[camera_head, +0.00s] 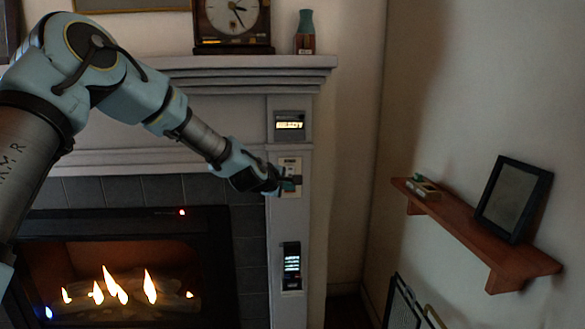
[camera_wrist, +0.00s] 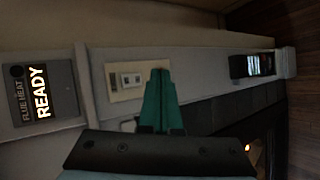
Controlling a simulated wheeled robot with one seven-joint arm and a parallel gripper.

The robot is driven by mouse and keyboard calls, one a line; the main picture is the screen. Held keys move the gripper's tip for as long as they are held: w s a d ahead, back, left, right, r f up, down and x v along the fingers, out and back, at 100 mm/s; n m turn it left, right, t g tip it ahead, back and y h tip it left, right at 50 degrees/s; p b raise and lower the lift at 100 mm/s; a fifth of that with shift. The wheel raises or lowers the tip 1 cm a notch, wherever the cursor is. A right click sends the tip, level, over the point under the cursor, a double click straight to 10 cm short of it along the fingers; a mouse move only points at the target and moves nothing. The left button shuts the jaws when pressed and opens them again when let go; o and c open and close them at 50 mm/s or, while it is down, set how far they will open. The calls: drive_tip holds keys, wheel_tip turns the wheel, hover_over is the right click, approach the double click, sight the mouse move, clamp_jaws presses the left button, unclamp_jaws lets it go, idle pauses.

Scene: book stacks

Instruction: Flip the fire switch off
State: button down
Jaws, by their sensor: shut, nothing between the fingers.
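The switch plate (camera_head: 290,166), pale and mounted on the white fireplace pillar, is partly hidden by my gripper (camera_head: 287,185) in the head view. In the wrist view the plate (camera_wrist: 112,91) appears cream with a small grey-white switch (camera_wrist: 131,79) on it. My gripper (camera_wrist: 160,75) is shut and empty, its teal fingers together beside the switch, to its right in the wrist view. I cannot tell whether the fingertips touch the plate or which way the switch is set. The fire (camera_head: 121,286) is burning with several flames.
A "FLUE HEAT READY" panel (camera_wrist: 41,91) is on the pillar above the plate, and a dark device with a lit display (camera_head: 291,265) is below it. The mantel (camera_head: 235,66) holds a clock (camera_head: 232,22) and a bottle (camera_head: 305,35). A wooden shelf (camera_head: 465,222) juts out at right.

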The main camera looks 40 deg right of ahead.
sight(288, 172)
drive_tip(key=shift+s+d, duration=0.1)
drive_tip(key=shift+d, duration=0.1)
drive_tip(key=shift+w+d+r+p, duration=0.2)
drive_tip(key=shift+w+d+p, duration=0.25)
drive_tip(key=shift+w+d, duration=0.6)
drive_tip(key=shift+w+d+r+p, duration=0.15)
drive_tip(key=shift+w+d+p, duration=0.3)
drive_tip(key=shift+w+d, duration=0.55)
drive_tip(key=shift+w+d+r+p, duration=0.2)
drive_tip(key=shift+w+d+p, duration=0.4)
drive_tip(key=shift+w, duration=0.75)
drive_tip(key=shift+d, duration=0.15)
drive_tip(key=shift+w+d+r+b, duration=0.1)
drive_tip(key=shift+w+d+b, duration=0.1)
drive_tip(key=shift+w+b, duration=0.1)
